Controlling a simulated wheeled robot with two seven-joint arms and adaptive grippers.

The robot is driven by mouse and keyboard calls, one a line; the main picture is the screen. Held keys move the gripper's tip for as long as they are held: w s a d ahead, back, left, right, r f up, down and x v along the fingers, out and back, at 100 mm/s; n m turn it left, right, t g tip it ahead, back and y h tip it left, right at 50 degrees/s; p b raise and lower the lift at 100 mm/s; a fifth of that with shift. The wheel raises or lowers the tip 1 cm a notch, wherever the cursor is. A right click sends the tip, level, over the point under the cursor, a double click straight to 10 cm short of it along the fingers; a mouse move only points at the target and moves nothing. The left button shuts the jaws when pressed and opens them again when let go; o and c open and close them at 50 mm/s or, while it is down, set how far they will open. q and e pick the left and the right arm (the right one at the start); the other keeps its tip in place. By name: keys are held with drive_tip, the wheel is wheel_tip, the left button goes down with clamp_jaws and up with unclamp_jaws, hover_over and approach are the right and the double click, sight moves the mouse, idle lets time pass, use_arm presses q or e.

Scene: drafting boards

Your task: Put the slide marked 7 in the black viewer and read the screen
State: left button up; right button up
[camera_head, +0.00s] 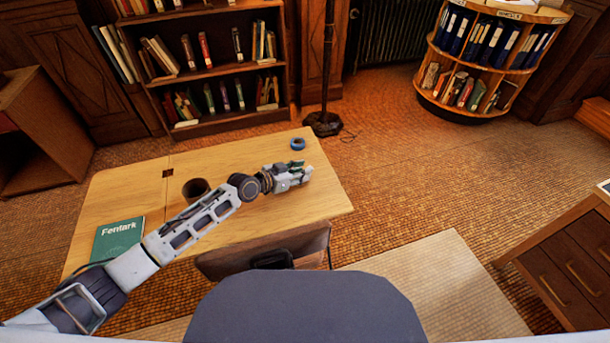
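My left gripper (303,173) is over the right part of the light wooden table (240,155), its fingers pointing right. The fingers are too small and too edge-on to tell whether they are open or shut, and I see nothing clearly held. I cannot make out a slide marked 7, a black viewer or a screen in this view. The arm and gripper hide part of the table top. My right gripper is not in view.
On the table are a dark brown cup (196,188) left of the gripper, a blue ring (298,144) near the back edge and a green book (118,238). A brown chair (225,262) stands at the front edge. A drawer cabinet (565,260) is at right.

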use_arm(q)
drive_tip(key=shift+w+d+f, duration=0.15)
drive_tip(key=shift+w+d, duration=0.1)
drive_tip(key=shift+d, duration=0.05)
drive_tip(key=shift+c, duration=0.3)
clamp_jaws()
